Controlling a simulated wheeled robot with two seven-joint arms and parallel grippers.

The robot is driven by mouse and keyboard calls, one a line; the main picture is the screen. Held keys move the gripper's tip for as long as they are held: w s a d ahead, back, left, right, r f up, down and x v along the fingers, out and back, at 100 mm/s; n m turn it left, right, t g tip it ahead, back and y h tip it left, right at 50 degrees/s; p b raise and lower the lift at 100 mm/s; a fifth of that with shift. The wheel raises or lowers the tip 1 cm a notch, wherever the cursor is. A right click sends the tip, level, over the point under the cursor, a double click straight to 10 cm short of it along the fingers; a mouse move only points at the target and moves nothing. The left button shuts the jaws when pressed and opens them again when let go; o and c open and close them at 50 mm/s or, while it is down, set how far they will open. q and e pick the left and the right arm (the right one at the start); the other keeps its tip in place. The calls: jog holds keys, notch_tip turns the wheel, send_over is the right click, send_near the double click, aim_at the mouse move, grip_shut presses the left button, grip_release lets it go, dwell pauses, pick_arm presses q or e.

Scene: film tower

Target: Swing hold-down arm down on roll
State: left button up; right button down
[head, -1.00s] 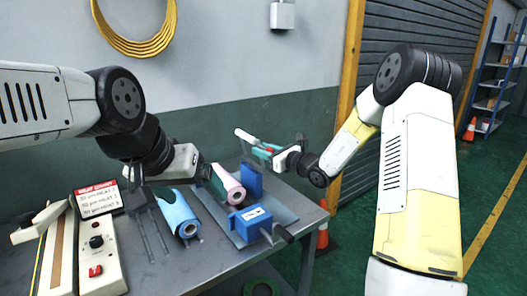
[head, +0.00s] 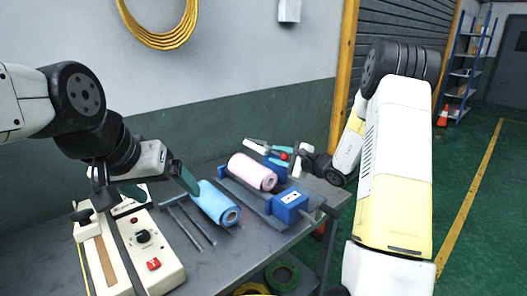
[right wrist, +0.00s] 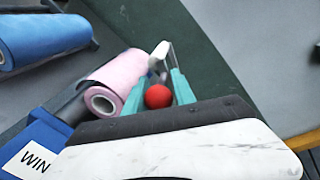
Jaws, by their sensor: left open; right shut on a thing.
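The pink roll (head: 252,172) lies in the winder between its blue end blocks (head: 289,204). It also shows in the right wrist view (right wrist: 118,78). My right gripper (head: 283,155) is shut on the red knob (right wrist: 158,96) of the hold-down arm, beyond the pink roll in the head view. The arm's white part (right wrist: 159,54) shows past the fingers, apart from the roll as far as I can tell. Its pivot is hidden. My left gripper (head: 162,184) is open and empty, left of the blue roll (head: 214,203) and away from the pink roll.
The blue roll lies on the grey table beside thin metal rods (head: 190,225). A heat sealer (head: 143,237) with a red switch stands at the front left. Green and yellow rolls (head: 282,274) are below the table. The wall is behind.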

jog(key=shift+s+a+f+n, duration=0.25)
jog(key=shift+a+f+n, duration=0.1)
jog(key=shift+f+n, duration=0.35)
jog(key=shift+s+a+f+n+h, duration=0.15)
jog(key=shift+f+n+h, duration=0.15)
jog(key=shift+f+n, duration=0.45)
jog(key=shift+f, duration=0.1)
jog(key=c, duration=1.1)
grip_release()
